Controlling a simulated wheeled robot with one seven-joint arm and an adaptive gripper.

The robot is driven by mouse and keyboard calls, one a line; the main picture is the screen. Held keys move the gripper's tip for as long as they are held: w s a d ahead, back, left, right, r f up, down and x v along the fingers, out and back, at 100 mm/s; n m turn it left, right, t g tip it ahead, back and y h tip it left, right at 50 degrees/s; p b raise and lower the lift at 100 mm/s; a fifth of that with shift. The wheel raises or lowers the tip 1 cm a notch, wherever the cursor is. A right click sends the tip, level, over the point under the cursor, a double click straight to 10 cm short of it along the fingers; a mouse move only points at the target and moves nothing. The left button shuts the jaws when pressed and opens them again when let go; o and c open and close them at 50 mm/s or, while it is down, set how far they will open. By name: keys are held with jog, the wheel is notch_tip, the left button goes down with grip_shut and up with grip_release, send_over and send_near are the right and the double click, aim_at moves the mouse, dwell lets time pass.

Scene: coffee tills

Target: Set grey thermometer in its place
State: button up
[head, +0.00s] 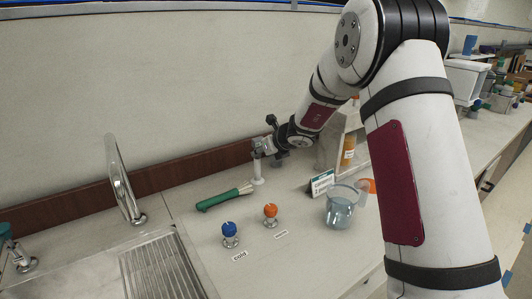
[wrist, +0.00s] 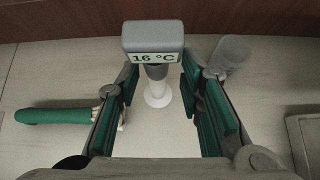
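The grey thermometer (wrist: 153,36) shows in the wrist view with a boxy head that reads 16 °C. Its grey stem goes down into a white flared stand (wrist: 157,95), and it looks upright. In the head view the white stand (head: 258,180) is on the counter near the back wall, with the thermometer's upper part (head: 256,147) close to my gripper. My gripper (wrist: 160,82) is open, with its green-padded fingers on either side of the thermometer's stem and clear gaps on both sides. The stand's foot is partly visible between the fingers.
A green-handled brush (head: 220,199) lies left of the stand. A grey cylinder (wrist: 231,52) stands right of my fingers. A blue knob (head: 229,230), an orange knob (head: 270,211), a small sign (head: 321,183) and a measuring jug (head: 340,208) stand nearer. A sink tap (head: 122,180) is at left.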

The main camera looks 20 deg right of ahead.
jog(key=shift+w+a+f, duration=0.1)
jog(key=shift+w+f, duration=0.15)
jog(key=shift+w, duration=0.05)
grip_shut()
notch_tip(320, 180, up, 12)
jog(key=s+p, duration=0.1)
jog(key=p, duration=0.9)
jog(key=shift+s+d+r+p, duration=0.15)
jog(key=shift+d+r+p, duration=0.05)
jog(key=shift+d+p, duration=0.1)
jog(key=shift+a, duration=0.15)
